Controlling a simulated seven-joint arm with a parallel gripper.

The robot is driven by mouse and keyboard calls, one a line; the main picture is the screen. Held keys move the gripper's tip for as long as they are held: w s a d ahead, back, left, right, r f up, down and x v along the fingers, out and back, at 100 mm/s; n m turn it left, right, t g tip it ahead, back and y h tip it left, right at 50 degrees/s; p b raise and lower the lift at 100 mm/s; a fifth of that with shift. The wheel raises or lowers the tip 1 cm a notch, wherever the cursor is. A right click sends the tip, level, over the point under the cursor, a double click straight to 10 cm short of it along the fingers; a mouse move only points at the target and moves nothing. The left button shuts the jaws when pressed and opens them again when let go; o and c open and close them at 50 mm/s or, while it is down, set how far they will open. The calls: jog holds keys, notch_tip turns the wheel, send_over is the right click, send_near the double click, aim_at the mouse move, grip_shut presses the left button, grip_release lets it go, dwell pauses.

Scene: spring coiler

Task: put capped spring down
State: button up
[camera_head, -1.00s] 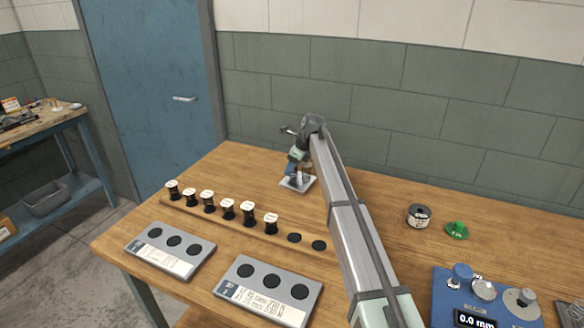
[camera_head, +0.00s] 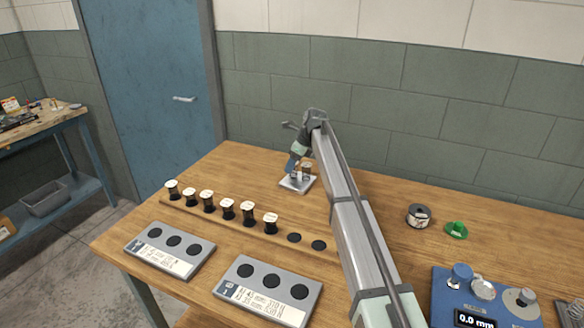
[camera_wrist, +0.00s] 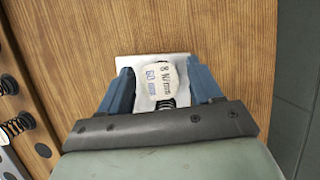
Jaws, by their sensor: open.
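The capped spring (camera_wrist: 160,78) stands on a small pale square plate (camera_wrist: 126,60) in the wrist view. Its round white cap carries printed text that looks like "8 N/mm" and "60 mm", and dark coils show below it. My gripper (camera_wrist: 160,84) is open, with one blue finger on each side of the capped spring. In the head view my gripper (camera_head: 297,168) is at the plate (camera_head: 291,185) near the back of the table, with the capped spring (camera_head: 307,170) beside the fingers. Whether a finger touches the spring is hard to tell.
A wooden rack (camera_head: 170,204) holds several white-capped springs, with two empty dark spots at its right end. Two grey trays (camera_head: 165,266) (camera_head: 290,312) with dark round spots lie in front. A wire spool (camera_head: 419,215), a green ring (camera_head: 456,230) and a blue machine (camera_head: 445,285) are right.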

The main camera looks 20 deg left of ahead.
jog(key=v, duration=1)
jog(key=shift+a, duration=0.1)
jog(key=s+a+r+n, duration=0.1)
jog(key=s+a+r, duration=0.1)
jog(key=s+a, duration=0.6)
jog(key=s+a+r+n, duration=0.2)
jog(key=s+a, duration=0.1)
jog(key=s, duration=0.8)
jog(key=m+h, duration=0.2)
jog(key=h, duration=0.3)
send_over(270, 218)
notch_tip(270, 218, down, 3)
jog(key=f, duration=0.7)
jog(key=shift+a+f, duration=0.3)
jog(key=shift+f, duration=0.1)
jog(key=shift+d+f, duration=0.2)
jog(key=shift+f, duration=1.15)
jog(key=shift+d+f, duration=0.15)
jog(key=shift+f, duration=1.15)
